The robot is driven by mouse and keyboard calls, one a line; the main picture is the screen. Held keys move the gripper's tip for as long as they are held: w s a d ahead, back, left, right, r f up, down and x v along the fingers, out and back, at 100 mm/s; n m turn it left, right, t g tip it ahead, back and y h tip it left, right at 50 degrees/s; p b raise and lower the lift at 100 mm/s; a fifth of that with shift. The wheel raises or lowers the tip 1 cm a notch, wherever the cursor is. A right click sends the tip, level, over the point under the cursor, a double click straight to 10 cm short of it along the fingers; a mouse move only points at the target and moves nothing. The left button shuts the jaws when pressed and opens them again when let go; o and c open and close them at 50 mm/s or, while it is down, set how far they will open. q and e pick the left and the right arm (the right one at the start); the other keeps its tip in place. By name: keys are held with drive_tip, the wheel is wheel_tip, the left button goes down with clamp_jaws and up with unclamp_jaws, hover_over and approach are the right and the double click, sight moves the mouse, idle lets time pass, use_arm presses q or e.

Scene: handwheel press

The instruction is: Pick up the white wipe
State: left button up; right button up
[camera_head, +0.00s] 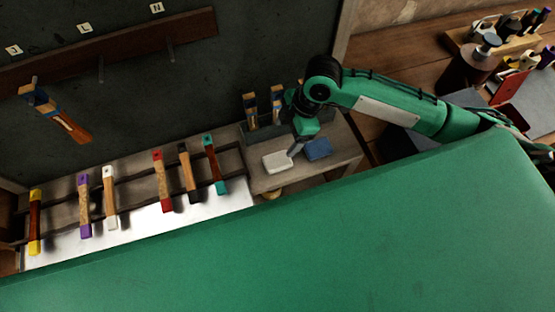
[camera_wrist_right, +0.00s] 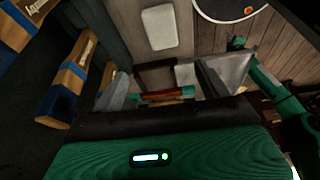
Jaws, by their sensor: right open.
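The white wipe (camera_head: 276,161) lies flat on the small wooden shelf in the head view, left of a blue wipe (camera_head: 318,148). My right gripper (camera_head: 295,148) is above the shelf near the white wipe's right end. In the right wrist view the white wipe (camera_wrist_right: 160,27) shows at the top, beyond the open fingers of my right gripper (camera_wrist_right: 168,80). Nothing is held between them. Whether a fingertip touches the wipe cannot be told. My left gripper is not in view.
A holder with blue-banded brushes (camera_head: 250,110) stands behind the wipes. Several coloured-end handles (camera_head: 160,180) lie on a rack to the left. A large green surface (camera_head: 300,235) fills the front. A dark wall stands behind.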

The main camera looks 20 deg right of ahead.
drive_tip(key=d, duration=0.2)
drive_tip(key=p, duration=0.2)
hover_over(278, 160)
drive_tip(key=d, duration=0.2)
drive_tip(key=shift+n+g, duration=0.3)
drive_tip(key=f, duration=0.7)
drive_tip(key=shift+w+f, duration=0.1)
drive_tip(key=shift+w, duration=0.15)
drive_tip(key=shift+a+f, duration=0.15)
drive_tip(key=shift+f, duration=0.05)
drive_tip(key=p+x, duration=0.1)
drive_tip(key=x, duration=0.1)
drive_tip(key=p+x, duration=0.1)
drive_tip(key=x, duration=0.1)
drive_tip(key=shift+s+f+p, duration=0.1)
drive_tip(key=shift+s+p, duration=0.1)
drive_tip(key=shift+p, duration=0.1)
drive_tip(key=shift+f, duration=0.3)
drive_tip(key=c, duration=1.1)
